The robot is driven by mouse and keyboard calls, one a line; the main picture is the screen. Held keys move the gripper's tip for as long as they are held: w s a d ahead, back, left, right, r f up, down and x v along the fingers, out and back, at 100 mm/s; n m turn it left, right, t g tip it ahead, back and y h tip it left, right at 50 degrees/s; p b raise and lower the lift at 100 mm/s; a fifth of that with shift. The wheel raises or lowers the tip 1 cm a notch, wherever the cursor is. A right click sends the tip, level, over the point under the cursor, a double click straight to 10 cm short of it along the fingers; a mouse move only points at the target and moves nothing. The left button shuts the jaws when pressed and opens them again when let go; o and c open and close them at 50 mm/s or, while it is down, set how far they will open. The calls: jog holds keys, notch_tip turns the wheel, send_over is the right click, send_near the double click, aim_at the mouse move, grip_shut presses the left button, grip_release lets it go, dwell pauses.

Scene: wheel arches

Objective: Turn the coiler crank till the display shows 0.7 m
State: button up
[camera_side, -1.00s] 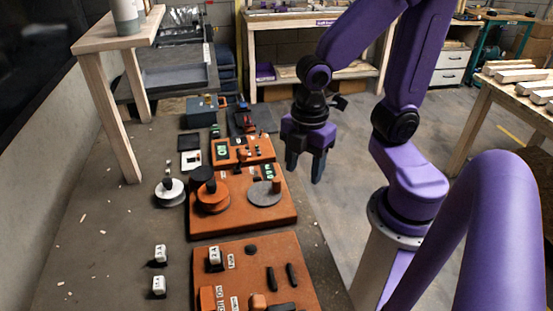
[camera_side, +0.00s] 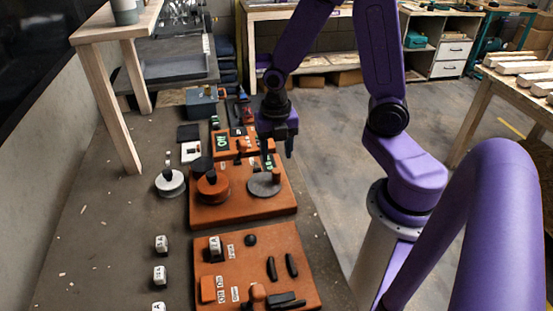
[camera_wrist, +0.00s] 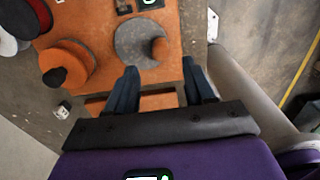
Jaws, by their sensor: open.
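The coiler is an orange base (camera_side: 235,210) with an orange spool (camera_side: 212,189) on its left and a grey crank disc (camera_side: 258,187) on its right. An upright orange knob (camera_side: 276,174) stands on the disc. The wrist view also shows the disc (camera_wrist: 128,40) and knob (camera_wrist: 159,47). A display with green digits (camera_side: 269,160) sits behind the disc, too small to read. My gripper (camera_side: 278,143) is above the back of the coiler, apart from the knob. In the wrist view my gripper (camera_wrist: 162,88) has its fingers spread and nothing between them.
A second orange panel (camera_side: 285,245) with switches lies in front. Another orange panel (camera_side: 224,147) is behind the coiler. A pale round device (camera_side: 170,184) and white blocks (camera_side: 160,275) stand to the left. A wooden stand (camera_side: 104,95) is at the back left.

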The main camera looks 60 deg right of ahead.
aim_at(277, 170)
jog(key=shift+f, duration=3.85)
jog(key=c, duration=0.7)
jog(key=shift+s, duration=0.1)
